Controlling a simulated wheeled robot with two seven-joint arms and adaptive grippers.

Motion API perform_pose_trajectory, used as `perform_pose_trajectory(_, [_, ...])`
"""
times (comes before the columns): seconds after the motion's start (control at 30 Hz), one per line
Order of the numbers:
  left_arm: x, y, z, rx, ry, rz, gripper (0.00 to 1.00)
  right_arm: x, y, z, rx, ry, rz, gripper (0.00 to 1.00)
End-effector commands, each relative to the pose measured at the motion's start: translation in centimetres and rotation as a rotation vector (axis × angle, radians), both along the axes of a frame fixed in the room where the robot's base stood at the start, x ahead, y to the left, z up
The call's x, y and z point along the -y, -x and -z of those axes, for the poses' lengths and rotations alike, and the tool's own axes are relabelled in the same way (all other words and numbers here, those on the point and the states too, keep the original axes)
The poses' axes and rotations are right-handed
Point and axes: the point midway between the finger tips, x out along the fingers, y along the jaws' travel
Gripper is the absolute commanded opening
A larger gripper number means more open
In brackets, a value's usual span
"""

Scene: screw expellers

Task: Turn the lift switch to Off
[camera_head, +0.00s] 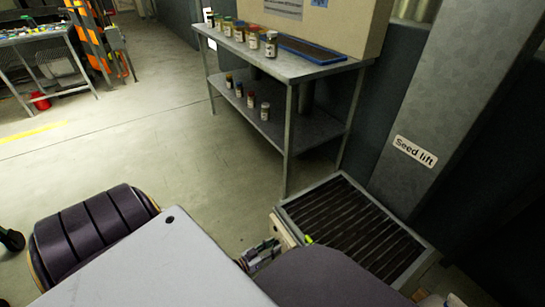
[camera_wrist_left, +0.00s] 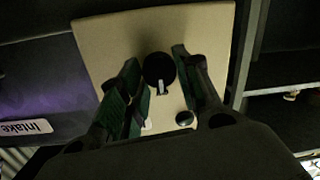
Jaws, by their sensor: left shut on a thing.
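The lift switch is a round black knob (camera_wrist_left: 158,68) with a white pointer mark, on a beige panel (camera_wrist_left: 108,42) in the left wrist view. The pointer aims toward the bottom of that picture. My left gripper (camera_wrist_left: 160,58) has one finger on each side of the knob and is shut on it. In the head view my left gripper (camera_head: 262,254) is low in the middle, against the side of the small beige box (camera_head: 284,230). The knob is hidden there. My right gripper is not in view.
A dark button (camera_wrist_left: 184,118) sits near the knob. An "Intake" label (camera_wrist_left: 25,128) is at the left. In the head view, a slatted grate (camera_head: 355,230) lies beside the box, near the "Seed lift" column (camera_head: 415,151). A metal shelf table (camera_head: 285,66) holds several jars.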

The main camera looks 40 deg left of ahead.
Motion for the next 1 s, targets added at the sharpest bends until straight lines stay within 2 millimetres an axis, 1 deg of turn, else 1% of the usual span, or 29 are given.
perform_pose_trajectory(0.2, [0.06, 0.09, 0.07, -0.010, 0.029, 0.001, 0.10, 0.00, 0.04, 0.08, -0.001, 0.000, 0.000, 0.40])
perform_pose_trajectory(0.53, [0.07, 0.09, 0.07, -0.010, 0.030, 0.001, 0.10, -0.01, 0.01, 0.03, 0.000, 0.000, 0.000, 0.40])
perform_pose_trajectory(0.57, [0.07, 0.09, 0.07, -0.010, 0.030, 0.001, 0.36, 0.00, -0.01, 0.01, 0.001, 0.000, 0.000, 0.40])
perform_pose_trajectory(0.7, [0.05, 0.07, 0.05, -0.009, 0.029, 0.001, 0.54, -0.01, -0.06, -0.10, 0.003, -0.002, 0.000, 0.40])
perform_pose_trajectory(0.73, [0.04, 0.06, 0.05, -0.009, 0.029, 0.001, 0.55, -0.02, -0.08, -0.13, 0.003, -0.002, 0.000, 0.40])
perform_pose_trajectory(1.0, [0.00, 0.02, 0.02, -0.009, 0.028, 0.000, 0.55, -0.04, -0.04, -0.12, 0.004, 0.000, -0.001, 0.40])
